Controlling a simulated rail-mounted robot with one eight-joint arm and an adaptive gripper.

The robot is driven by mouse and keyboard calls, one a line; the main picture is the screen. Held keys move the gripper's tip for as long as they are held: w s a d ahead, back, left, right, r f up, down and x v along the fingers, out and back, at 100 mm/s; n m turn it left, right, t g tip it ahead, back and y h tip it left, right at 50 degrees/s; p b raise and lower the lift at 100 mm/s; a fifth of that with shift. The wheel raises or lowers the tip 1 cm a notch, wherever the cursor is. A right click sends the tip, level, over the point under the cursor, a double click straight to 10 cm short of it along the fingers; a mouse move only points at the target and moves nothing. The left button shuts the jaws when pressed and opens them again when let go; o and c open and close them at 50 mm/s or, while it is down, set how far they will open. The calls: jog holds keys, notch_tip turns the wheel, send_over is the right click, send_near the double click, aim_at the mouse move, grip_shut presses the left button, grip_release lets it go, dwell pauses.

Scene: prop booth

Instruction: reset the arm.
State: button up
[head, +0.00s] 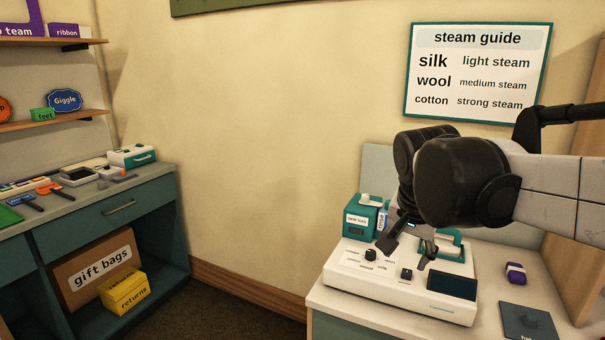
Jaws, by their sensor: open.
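My gripper (406,252) points down over a white steam unit (398,290) on the counter at the right. Its two dark fingers are apart, and I see nothing between them. The fingertips are near the unit's top panel, which has knobs and labels; I cannot tell if they touch it. The arm reaches in from the right edge, and its dark wrist hides part of the back of the counter.
A teal box (362,218) stands behind the unit. A purple block (516,273) and a dark pad (529,321) lie to its right. A steam guide sign (478,72) hangs on the wall. A teal workbench (140,210) with tools stands left; floor between is clear.

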jog(key=s+f+n+t, duration=0.1)
jog(key=s+f+n, duration=0.2)
jog(key=s, duration=0.4)
jog(key=s+f+n+t+y, duration=0.1)
jog(key=s+f+n+t, duration=0.1)
jog(key=s+f, duration=0.3)
jog(key=s+n, duration=0.1)
jog(key=s, duration=0.2)
jog(key=shift+s+n, duration=0.15)
jog(key=shift+n, duration=0.25)
jog(key=shift+d, duration=0.1)
dwell(0.7)
